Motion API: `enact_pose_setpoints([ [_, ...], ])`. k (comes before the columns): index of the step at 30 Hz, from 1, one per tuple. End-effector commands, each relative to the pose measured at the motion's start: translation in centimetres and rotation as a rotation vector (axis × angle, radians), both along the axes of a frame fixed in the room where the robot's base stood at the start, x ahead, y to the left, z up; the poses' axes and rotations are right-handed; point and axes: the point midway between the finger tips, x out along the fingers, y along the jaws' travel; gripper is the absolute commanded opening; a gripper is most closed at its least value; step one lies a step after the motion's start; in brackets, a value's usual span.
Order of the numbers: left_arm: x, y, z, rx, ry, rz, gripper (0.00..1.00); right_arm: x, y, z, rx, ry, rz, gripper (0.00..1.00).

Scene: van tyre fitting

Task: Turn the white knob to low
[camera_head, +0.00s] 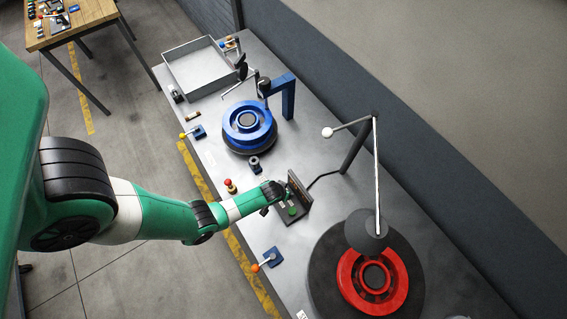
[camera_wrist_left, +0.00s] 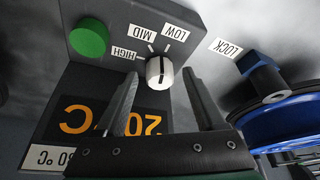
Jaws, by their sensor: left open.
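The white knob (camera_wrist_left: 159,72) sits on the dark control panel (camera_wrist_left: 105,22), beside the labels HIGH, MID and LOW, which appear upside down in the left wrist view. A dark line runs across its face, but I cannot tell which label it points to. My left gripper (camera_wrist_left: 160,75) is open, with one finger on either side of the knob and a visible gap to each. In the head view my left gripper (camera_head: 274,194) is at the control box (camera_head: 298,191) and hides the knob. My right gripper is not in view.
A green button (camera_wrist_left: 89,37) and an orange display (camera_wrist_left: 75,118) are close to the knob. A blue wheel (camera_head: 248,122) and a red wheel (camera_head: 350,280) lie on the bench. A red-topped button (camera_head: 230,186) stands near my left arm.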

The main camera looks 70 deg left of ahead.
Motion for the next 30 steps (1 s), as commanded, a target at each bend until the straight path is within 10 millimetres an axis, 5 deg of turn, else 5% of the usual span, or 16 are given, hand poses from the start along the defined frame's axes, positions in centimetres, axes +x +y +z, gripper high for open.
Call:
enact_pose_setpoints([
  [3, -0.01, -0.01, 0.05, 0.0, 0.0, 0.0, 0.7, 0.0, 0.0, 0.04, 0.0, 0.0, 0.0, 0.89],
  [15, -0.02, -0.02, 0.05, 0.0, 0.0, 0.0, 0.0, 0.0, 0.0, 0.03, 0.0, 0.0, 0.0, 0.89],
  [30, -0.17, 0.12, 0.07, -0.003, 0.002, -0.225, 0.0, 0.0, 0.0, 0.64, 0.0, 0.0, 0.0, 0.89],
])
